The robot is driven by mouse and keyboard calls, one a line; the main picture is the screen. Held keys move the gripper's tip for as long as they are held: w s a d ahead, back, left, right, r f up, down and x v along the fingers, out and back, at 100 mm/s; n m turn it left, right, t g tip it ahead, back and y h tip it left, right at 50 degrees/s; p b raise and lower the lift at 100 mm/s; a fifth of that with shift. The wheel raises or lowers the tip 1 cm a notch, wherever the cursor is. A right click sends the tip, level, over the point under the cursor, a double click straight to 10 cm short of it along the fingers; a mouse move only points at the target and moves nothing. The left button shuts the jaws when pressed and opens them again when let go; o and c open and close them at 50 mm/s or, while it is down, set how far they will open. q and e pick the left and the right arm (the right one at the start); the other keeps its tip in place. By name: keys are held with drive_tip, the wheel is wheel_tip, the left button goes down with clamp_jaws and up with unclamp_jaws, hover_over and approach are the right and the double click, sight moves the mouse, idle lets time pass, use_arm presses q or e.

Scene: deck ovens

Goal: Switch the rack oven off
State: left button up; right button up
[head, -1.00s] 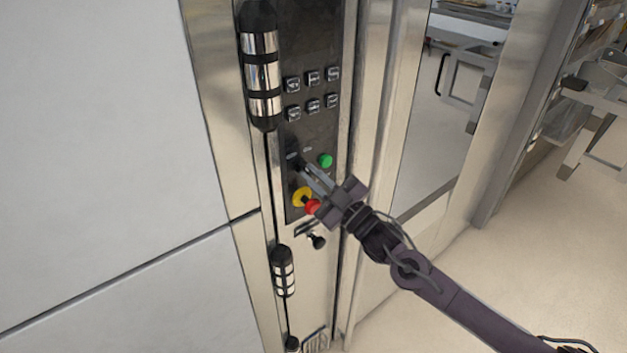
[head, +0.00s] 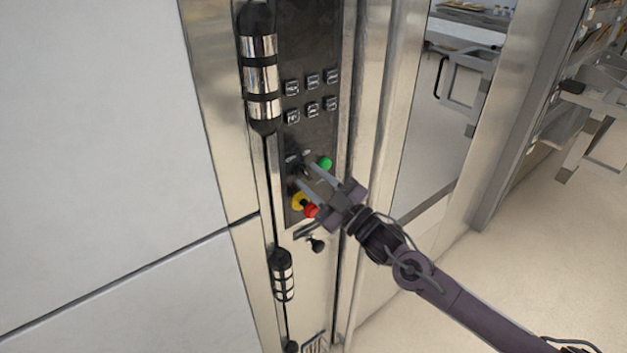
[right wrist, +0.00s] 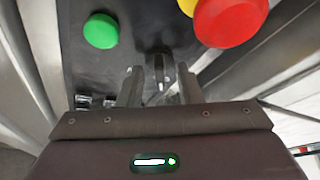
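The rack oven's dark control panel (head: 312,135) is set in a steel post in the head view. A small black rotary switch (right wrist: 159,66) shows in the right wrist view between the fingers of my right gripper. My right gripper (head: 303,173) is open, its fingertips close to the panel on either side of the switch, with small gaps beside it. In the head view the switch is partly hidden by the fingers, and its setting is hard to read. My left gripper is not in view.
A green button (head: 325,163) is just above the fingers. Several square buttons (head: 312,98) sit higher.

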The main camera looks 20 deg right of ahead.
drive_tip(key=b+v, duration=0.2)
drive_tip(key=v, duration=0.5)
drive_tip(key=shift+s+d, duration=0.2)
drive_tip(key=shift+s, duration=0.1)
drive_tip(key=shift+f, duration=0.1)
